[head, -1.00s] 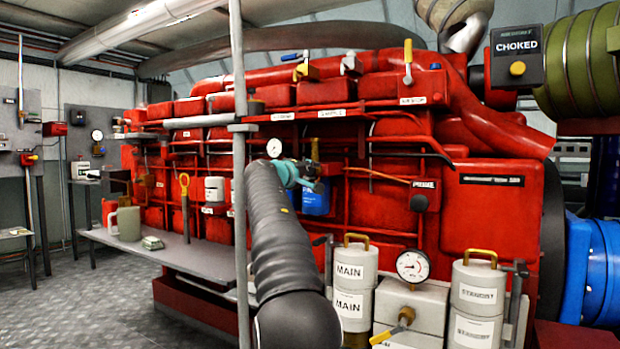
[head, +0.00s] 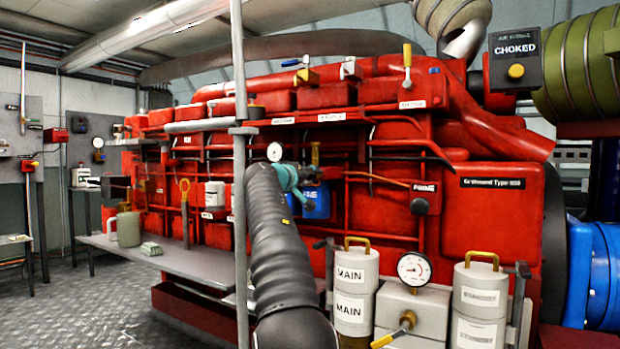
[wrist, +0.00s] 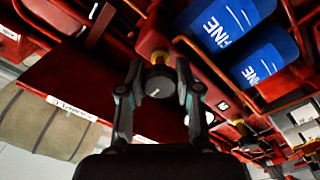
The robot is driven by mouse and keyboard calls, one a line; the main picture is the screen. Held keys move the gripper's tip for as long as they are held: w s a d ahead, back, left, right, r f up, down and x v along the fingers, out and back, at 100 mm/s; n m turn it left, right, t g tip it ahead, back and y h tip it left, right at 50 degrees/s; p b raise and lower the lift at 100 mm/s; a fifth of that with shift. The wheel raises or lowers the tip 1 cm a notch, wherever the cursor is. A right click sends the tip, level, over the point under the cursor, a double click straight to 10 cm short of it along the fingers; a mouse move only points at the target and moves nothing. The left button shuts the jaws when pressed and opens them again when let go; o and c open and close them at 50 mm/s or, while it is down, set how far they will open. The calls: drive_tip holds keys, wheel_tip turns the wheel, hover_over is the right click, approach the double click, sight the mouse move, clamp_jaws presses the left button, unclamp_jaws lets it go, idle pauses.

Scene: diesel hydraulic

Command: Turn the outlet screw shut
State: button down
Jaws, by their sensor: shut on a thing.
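The outlet screw, a round dark knob (wrist: 159,86) with a light mark on its face, sits in the middle of the wrist view, with a brass fitting just behind it. My gripper (wrist: 160,76) is shut on this knob, one finger on each side. In the head view my gripper (head: 298,182) is at the red engine, just left of and partly over a blue filter canister (head: 317,203). The knob itself is hidden or too small to make out there. Blue canisters marked FINE (wrist: 229,22) stand to the right of the knob in the wrist view.
A grey upright post (head: 239,190) stands just left of my arm. A gauge (head: 274,152) sits above the gripper. Grey MAIN canisters (head: 350,287) and a dial gauge (head: 413,268) stand in front at right. A grey bench (head: 175,262) runs at left; the floor there is open.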

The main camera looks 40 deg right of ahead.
drive_tip(key=c, duration=0.8)
unclamp_jaws()
drive_tip(key=v, duration=1.2)
drive_tip(key=shift+f, duration=0.1)
